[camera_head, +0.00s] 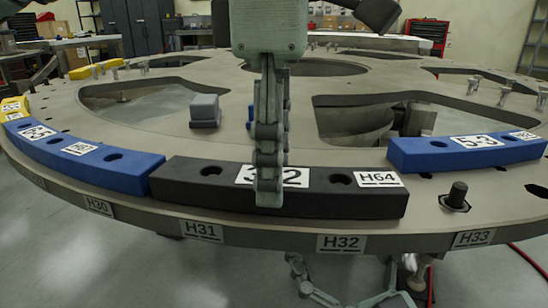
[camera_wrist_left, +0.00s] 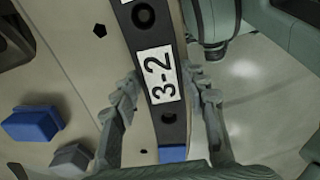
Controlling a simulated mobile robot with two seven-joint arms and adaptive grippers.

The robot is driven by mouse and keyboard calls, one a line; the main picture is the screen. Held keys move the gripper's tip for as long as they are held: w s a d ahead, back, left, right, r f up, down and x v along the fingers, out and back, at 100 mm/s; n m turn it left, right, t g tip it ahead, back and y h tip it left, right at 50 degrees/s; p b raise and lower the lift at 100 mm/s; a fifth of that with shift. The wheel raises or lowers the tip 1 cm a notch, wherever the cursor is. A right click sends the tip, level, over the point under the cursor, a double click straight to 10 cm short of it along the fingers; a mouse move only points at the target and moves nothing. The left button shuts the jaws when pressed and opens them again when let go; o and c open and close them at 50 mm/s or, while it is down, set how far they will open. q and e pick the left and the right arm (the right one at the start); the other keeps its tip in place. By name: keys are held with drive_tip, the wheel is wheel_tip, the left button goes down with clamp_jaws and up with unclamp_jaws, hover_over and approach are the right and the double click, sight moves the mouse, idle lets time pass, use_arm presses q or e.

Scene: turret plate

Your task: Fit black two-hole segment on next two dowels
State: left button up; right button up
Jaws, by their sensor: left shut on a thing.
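The black two-hole segment (camera_head: 310,188), labelled 3-2 and H64, lies along the front rim of the turret plate (camera_head: 120,205) above labels H31 and H32. Its left end meets the blue segment (camera_head: 90,157). My left gripper (camera_head: 268,190) reaches down from above and is shut across the segment's middle. In the left wrist view the fingers flank the black segment (camera_wrist_left: 172,125) near its 3-2 label. Both holes look dark; I cannot tell whether dowels are in them. A dark dowel (camera_head: 457,195) stands bare to the right. My right gripper (camera_head: 352,275) shows partly below the rim, fingers spread.
Another blue segment (camera_head: 465,153), labelled 5-3, sits right of the black one, with a gap between. A grey block (camera_head: 205,110) stands on the plate behind. Yellow segments (camera_head: 95,69) lie at the far left. Large openings cut the plate.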

use_arm(q)
drive_tip(key=o, duration=1.6)
drive_tip(key=shift+c, duration=0.2)
wheel_tip(320, 180, up, 12)
